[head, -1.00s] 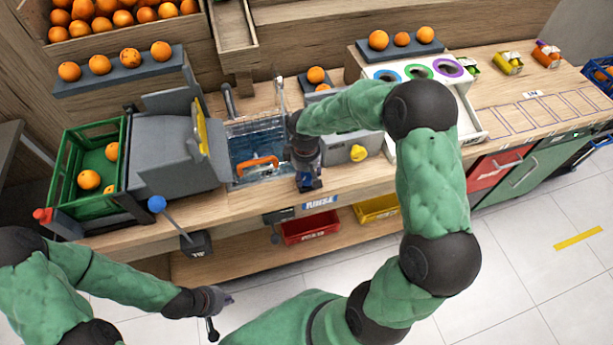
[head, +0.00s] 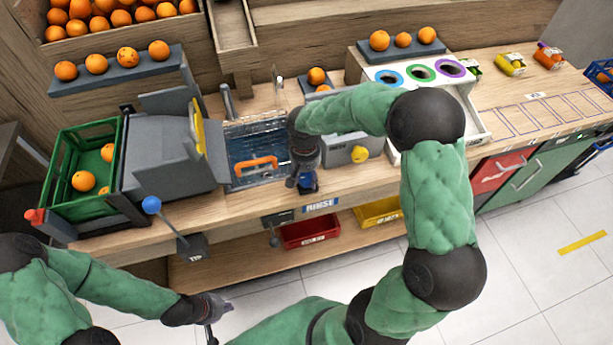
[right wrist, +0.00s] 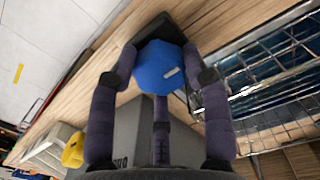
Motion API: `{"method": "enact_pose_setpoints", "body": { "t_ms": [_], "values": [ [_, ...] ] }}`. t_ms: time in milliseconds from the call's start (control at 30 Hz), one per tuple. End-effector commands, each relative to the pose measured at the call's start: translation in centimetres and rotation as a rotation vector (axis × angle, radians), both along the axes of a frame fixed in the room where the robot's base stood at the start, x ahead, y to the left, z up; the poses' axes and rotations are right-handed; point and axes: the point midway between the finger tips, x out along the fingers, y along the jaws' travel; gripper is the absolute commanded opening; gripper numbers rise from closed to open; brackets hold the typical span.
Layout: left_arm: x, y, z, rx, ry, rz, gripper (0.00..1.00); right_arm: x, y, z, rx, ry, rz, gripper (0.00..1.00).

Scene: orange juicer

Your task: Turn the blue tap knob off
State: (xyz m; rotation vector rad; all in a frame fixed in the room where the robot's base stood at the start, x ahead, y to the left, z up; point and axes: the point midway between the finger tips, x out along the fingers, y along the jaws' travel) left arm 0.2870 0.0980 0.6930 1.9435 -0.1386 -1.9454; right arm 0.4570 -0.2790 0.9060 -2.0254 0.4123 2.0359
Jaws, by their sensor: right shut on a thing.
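The blue tap knob (right wrist: 160,68) is a faceted blue piece with a pale mark on its face, between the fingers of my right gripper (right wrist: 160,78) in the right wrist view. The gripper is shut on it. In the head view the knob (head: 308,184) shows as a bit of blue at the counter's front edge, mostly covered by my right gripper (head: 303,180). The tap spout (head: 278,84) stands behind the rinse basin (head: 232,182). My left gripper (head: 218,312) is low in front of the counter, its fingers apart, empty.
A grey machine (head: 165,155) and a green crate (head: 62,190) of oranges stand left. A blue-ended lever (head: 152,205) juts out in front. A yellow knob (head: 360,154) is right of my gripper. Red (head: 310,231) and yellow (head: 378,211) bins sit below.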

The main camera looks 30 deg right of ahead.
Motion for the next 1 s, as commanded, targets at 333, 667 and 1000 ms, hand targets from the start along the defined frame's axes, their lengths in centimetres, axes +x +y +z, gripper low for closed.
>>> {"method": "enact_pose_setpoints", "body": {
  "t_ms": [333,667,1000],
  "values": [
    [0.00,0.00,-0.13,0.000,0.000,0.000,0.00,-0.17,0.11,-0.15,0.001,0.006,-0.038,0.15],
    [0.01,0.00,-0.13,0.000,0.000,0.000,0.00,-0.18,0.11,-0.16,0.001,0.006,-0.038,0.65],
    [0.01,0.00,-0.12,0.000,0.000,0.000,0.00,-0.06,0.04,-0.04,0.001,0.002,-0.037,0.72]
  ]
}}
